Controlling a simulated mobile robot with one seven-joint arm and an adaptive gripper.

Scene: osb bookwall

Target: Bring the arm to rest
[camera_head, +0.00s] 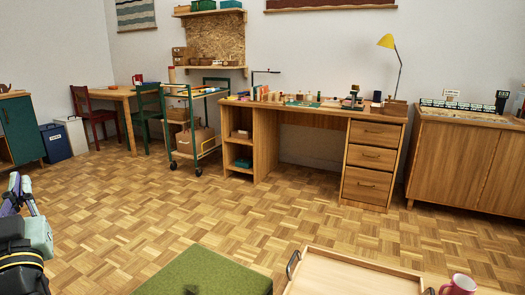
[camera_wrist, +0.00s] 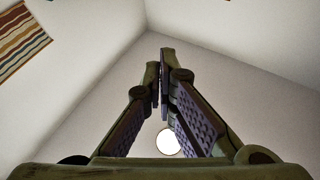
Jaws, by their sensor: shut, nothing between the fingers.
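My gripper (camera_wrist: 160,72) points upward in the wrist view, with its two fingertips together and nothing between them. Its purple pads and greenish links show against the ceiling and pale walls. In the head view my gripper (camera_head: 20,180) stands at the far left edge, tips up, above the dark wrist part of my arm. It touches nothing that I can see. Most of my arm is outside the head view.
A desk (camera_head: 365,118), a green trolley (camera_head: 186,125) and a sideboard (camera_head: 465,165) stand farther back. The parquet floor (camera_head: 150,210) between is clear.

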